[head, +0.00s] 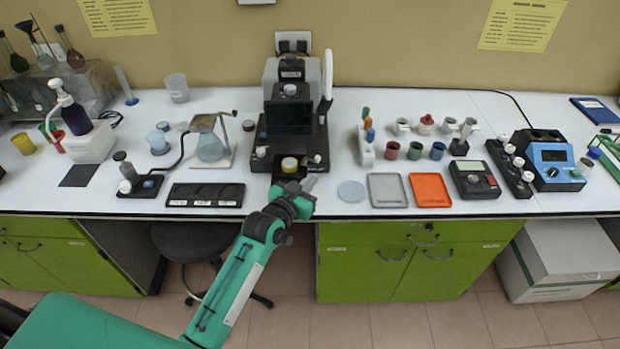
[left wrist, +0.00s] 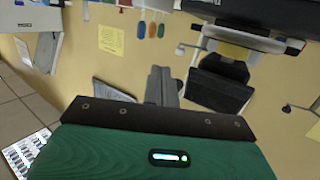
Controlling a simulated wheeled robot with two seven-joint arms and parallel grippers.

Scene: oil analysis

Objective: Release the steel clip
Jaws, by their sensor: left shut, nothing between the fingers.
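My left gripper (head: 312,181) is at the bench's front edge, just in front of the black instrument (head: 321,140). Its fingers show closed together in the left wrist view (left wrist: 162,88), with nothing between them. In the left wrist view, a dark stage with a bright metal strip (left wrist: 243,39) is to the upper right of the fingers, apart from them; I cannot tell whether the strip is the steel clip. The clip cannot be made out there. My right gripper is not in view.
A white disc (head: 351,191), a grey tray (head: 387,190) and an orange tray (head: 430,190) lie right of the gripper. A black slotted tray (head: 203,195) and a glass flask on a stand (head: 212,146) are to the left. A stool (head: 194,241) stands below the bench.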

